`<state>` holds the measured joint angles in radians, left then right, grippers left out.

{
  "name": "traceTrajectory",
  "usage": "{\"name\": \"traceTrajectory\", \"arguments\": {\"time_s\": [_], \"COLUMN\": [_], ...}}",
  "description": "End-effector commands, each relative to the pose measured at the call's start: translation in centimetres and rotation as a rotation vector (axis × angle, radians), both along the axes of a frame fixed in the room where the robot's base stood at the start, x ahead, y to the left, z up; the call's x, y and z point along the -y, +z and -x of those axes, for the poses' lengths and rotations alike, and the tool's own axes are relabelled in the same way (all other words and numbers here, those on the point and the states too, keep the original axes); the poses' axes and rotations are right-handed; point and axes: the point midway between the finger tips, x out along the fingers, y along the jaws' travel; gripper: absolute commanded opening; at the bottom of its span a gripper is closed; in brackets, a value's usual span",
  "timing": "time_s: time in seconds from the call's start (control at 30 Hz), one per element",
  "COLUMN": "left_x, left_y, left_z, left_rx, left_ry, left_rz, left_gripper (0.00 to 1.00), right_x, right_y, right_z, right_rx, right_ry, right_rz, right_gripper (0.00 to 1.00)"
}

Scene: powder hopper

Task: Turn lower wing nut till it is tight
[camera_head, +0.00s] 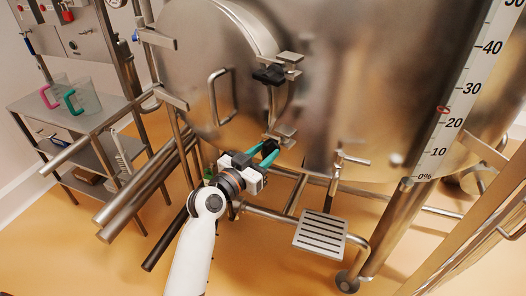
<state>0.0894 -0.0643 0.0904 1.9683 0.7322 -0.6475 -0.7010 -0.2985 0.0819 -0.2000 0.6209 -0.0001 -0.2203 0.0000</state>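The lower wing nut (271,137) is a small dark part at the lower clamp (285,133) on the rim of the round hopper door (205,75). My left gripper (270,148), with teal fingers, comes up from below and has its tips at this nut. The fingers partly hide the nut, and I cannot tell whether they grip it or stand around it. The upper wing nut (268,75) is black and sits at the upper clamp (288,62), clear of the gripper. My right gripper is not in view.
A door handle (222,97) sticks out left of the clamps. Metal pipes (150,195) and a slotted step (320,233) lie below the hopper. A steel cart (75,118) with jugs (83,97) stands at the left. A percent scale (462,95) runs down the right.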

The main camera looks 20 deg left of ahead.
Motion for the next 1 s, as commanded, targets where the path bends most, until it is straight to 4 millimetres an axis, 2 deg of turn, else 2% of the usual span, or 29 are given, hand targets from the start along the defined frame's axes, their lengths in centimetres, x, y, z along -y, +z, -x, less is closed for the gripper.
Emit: {"name": "traceTrajectory", "arguments": {"time_s": [0.17,0.27,0.4,0.77,1.0], "left_x": [0.0,0.0,0.0,0.0,0.1], "left_y": [0.0,0.0,0.0,-0.1,-0.2], "left_z": [0.0,0.0,0.0,0.0,0.0], "left_rx": [0.0,0.0,0.0,0.012,0.058], "left_ry": [0.0,0.0,0.0,-0.002,-0.002], "left_rz": [0.0,0.0,0.0,-0.039,-0.174], "left_gripper": [0.36,0.23,0.0,0.0,0.0], "right_x": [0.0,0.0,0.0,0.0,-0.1], "right_y": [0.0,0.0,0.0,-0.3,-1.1], "right_z": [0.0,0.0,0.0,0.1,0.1], "right_rx": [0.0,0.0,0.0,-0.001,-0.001], "right_ry": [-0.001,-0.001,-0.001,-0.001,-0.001], "right_rz": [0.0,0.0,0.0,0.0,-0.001], "right_gripper": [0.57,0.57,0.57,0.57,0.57]}}
